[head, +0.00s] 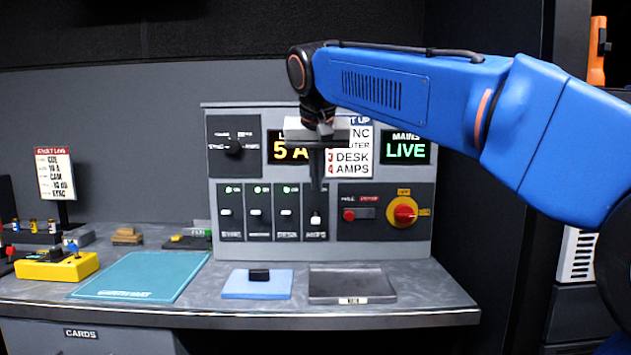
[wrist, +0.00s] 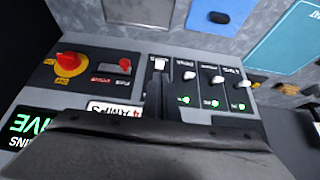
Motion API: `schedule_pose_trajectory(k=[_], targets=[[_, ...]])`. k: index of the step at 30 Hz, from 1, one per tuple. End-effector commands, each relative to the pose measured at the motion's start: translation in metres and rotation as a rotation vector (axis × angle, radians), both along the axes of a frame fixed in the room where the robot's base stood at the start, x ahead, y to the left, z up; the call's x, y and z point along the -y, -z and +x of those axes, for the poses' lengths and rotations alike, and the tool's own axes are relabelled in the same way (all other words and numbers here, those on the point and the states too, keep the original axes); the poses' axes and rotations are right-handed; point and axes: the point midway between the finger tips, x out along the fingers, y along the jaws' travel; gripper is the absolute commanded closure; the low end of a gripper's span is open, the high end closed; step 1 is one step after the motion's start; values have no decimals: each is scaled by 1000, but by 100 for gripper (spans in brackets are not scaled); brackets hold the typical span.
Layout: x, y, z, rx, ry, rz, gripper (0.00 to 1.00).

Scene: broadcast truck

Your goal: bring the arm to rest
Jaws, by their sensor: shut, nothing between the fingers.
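My blue arm (head: 400,95) reaches in from the right in the head view and bends down at the wrist in front of the grey power panel (head: 445,115). My gripper (head: 317,180) points down, shut and empty, just above or in front of the AMPS switch (head: 316,218). In the wrist view the fingers (wrist: 157,95) show close to that switch's white lever (wrist: 159,63); I cannot tell whether they touch it. The other switches, such as the leftmost one (head: 226,213), stand in a row with green lights lit above them.
The panel carries a red and yellow rotary knob (head: 404,212) and a green LIVE display (head: 405,150). On the desk lie a blue pad (head: 240,290) with a black block (head: 259,275), a grey tray (head: 380,283), a teal mat (head: 140,275) and a yellow box (head: 45,269).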

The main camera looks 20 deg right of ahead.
Motion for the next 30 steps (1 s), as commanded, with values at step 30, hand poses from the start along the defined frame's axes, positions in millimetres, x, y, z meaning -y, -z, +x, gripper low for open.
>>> schedule_pose_trajectory(k=[30], targets=[[46, 232, -195, -111, -235, 4, 100]])
